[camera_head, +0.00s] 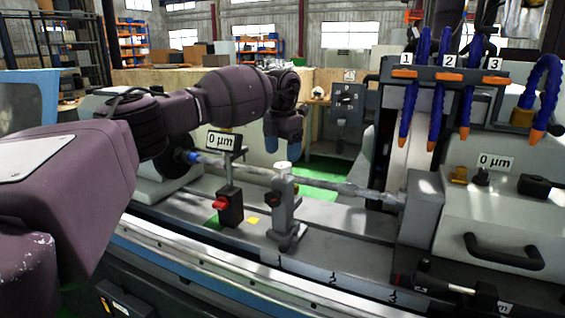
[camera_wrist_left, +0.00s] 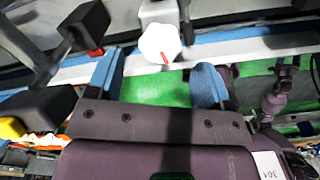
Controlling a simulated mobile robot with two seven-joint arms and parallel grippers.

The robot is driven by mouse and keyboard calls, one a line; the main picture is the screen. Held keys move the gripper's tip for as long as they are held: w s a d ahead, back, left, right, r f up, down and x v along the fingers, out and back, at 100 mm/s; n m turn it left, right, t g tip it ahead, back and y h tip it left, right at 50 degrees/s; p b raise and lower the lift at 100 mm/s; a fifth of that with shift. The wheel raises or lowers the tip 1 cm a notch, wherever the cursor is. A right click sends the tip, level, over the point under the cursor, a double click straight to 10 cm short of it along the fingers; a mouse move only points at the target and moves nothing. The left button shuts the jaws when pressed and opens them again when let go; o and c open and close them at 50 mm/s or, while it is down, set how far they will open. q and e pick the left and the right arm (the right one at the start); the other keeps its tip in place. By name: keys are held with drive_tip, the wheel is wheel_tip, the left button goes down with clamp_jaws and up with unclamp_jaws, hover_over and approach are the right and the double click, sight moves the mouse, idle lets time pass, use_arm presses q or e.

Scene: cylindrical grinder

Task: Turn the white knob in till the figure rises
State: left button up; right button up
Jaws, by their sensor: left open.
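The white knob (camera_head: 283,167) sits on top of a grey upright rest (camera_head: 284,205) that stands by the long workpiece bar. A small display (camera_head: 222,142) left of the knob reads 0 µm. My right gripper is not to be seen.
A black box with a red button (camera_head: 229,205) stands left of the rest. The bar (camera_head: 330,183) runs behind the rest. Blue hoses with orange tips (camera_head: 437,100) hang at the right. Another 0 µm label (camera_head: 496,162) is on the right housing (camera_head: 470,207).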

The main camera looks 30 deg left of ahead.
sight(283, 164)
use_arm(q)
drive_tip(key=shift+f, duration=1.8)
drive_tip(key=c, duration=0.9)
drive_tip(key=shift+c, duration=0.2)
